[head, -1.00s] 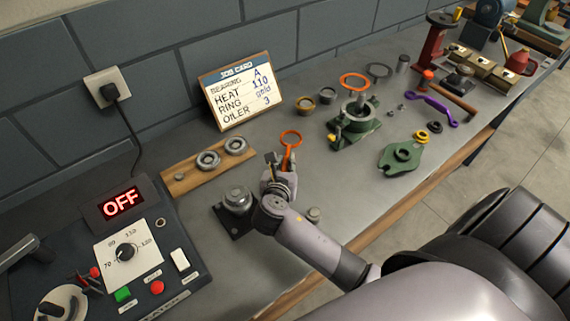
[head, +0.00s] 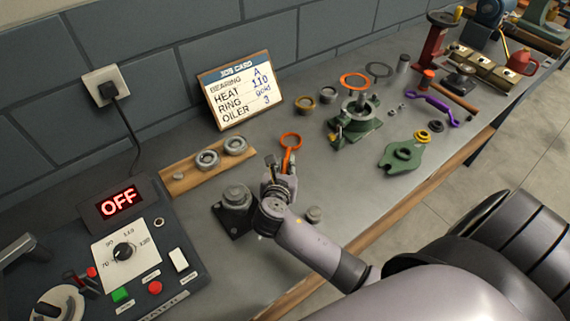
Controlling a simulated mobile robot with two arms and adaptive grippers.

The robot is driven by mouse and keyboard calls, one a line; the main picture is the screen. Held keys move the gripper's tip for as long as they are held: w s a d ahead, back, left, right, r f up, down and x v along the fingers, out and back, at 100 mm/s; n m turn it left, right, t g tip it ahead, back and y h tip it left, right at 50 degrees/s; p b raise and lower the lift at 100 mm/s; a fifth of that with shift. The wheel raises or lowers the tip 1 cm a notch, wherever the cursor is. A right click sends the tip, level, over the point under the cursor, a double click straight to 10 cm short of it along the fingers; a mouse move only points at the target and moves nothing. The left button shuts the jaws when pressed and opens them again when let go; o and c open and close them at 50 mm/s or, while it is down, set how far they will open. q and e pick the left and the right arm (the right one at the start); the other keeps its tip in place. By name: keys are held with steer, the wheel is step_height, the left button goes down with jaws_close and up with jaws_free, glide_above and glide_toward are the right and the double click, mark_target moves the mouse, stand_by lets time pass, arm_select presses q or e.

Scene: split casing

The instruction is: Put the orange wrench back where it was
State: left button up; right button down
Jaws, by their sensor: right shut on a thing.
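The orange wrench (head: 290,142) shows its ring end sticking up from my right gripper (head: 279,168). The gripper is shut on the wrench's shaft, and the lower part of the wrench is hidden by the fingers. The gripper is over the grey bench between the wooden board and the bench's front edge. Whether the wrench touches the bench cannot be told. A purple wrench (head: 440,108) lies farther right on the bench. My left gripper is not in view.
A wooden board (head: 182,180) with bearings lies left of the gripper. A dark block with a round post (head: 236,205) stands close by. The job card (head: 240,92), green casing half (head: 355,125) and green cover (head: 403,154) stand around. Bare bench (head: 335,180) lies right of the gripper.

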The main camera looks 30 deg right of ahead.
steer(key=shift+f, duration=0.1)
steer(key=c, duration=1.4)
jaws_free()
steer(key=shift+c, duration=0.2)
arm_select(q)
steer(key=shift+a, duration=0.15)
arm_select(e)
steer(key=shift+s+f, duration=0.1)
steer(key=v, duration=1.2)
